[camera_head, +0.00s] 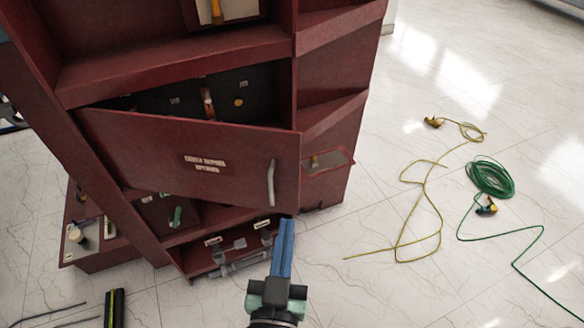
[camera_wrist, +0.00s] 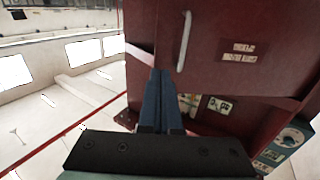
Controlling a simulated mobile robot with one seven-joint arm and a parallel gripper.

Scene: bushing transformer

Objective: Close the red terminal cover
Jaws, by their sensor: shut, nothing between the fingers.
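The red terminal cover (camera_head: 190,150) is a wide dark-red panel with a pale label and a grey bar handle (camera_head: 271,183) near its right end. It stands tilted out from the cabinet, with a dark gap above its top edge. It also fills the upper right of the wrist view (camera_wrist: 240,75), with its handle (camera_wrist: 184,40) just above my fingertips. My gripper (camera_head: 286,222) has long blue fingers, shut and empty, with tips near the cover's lower right corner, below the handle. In the wrist view the fingers (camera_wrist: 160,75) overlap the cover's edge; I cannot tell whether they touch it.
The dark-red cabinet (camera_head: 175,75) has open compartments above and below the cover. A lower shelf with grey fittings (camera_head: 240,262) lies left of my fingers. A yellow cable (camera_head: 425,190) and a green cable coil (camera_head: 490,177) lie on the pale floor at right, otherwise mostly clear.

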